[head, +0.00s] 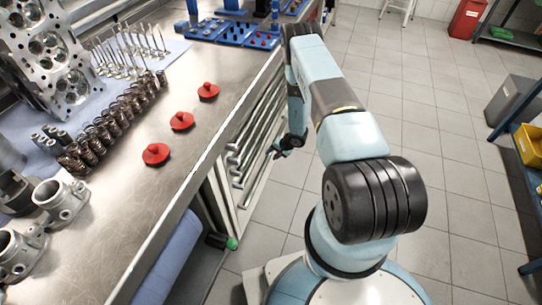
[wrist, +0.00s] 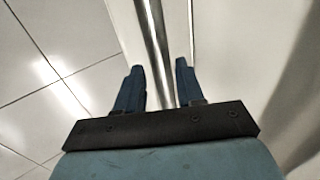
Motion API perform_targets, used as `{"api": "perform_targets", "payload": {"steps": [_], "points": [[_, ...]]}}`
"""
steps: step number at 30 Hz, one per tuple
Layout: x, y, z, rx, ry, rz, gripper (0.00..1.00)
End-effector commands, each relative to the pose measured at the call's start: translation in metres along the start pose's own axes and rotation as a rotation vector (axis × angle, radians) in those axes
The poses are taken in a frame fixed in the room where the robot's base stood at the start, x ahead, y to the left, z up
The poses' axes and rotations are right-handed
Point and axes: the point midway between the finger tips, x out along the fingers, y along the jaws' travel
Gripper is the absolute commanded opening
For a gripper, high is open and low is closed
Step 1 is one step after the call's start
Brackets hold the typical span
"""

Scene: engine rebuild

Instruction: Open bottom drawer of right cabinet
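The drawer cabinet (head: 247,196) stands under the workbench in the head view, its light front crossed by several metal bar handles. My gripper (head: 286,146) is low in front of that cabinet front, its fingers pointing toward the drawers. In the wrist view my gripper (wrist: 158,68) is open. A shiny bar handle (wrist: 152,35) runs between the two blue fingers, with gaps visible on both sides. The pale drawer front (wrist: 235,60) lies beyond the fingers. I cannot tell for certain which drawer this handle belongs to. The drawers look closed, though my arm hides part of the cabinet.
The workbench (head: 135,205) above holds red knobbed parts (head: 182,121), springs, valves and a cylinder head (head: 60,55). A blue roll (head: 172,258) is below its front edge. The tiled floor (head: 400,95) is clear behind my arm. A blue shelf (head: 530,165) stands at the right.

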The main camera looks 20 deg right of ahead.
Motion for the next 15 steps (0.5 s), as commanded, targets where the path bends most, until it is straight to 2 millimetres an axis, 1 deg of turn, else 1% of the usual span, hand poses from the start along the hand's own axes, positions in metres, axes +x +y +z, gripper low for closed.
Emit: {"api": "perform_targets", "payload": {"steps": [1,6,15], "points": [[0.006,0.001,0.0,0.0,-0.001,0.0,0.38],[0.017,0.0,0.0,0.0,0.0,0.0,0.38],[0.019,0.0,0.0,0.0,0.0,0.0,0.38]]}}
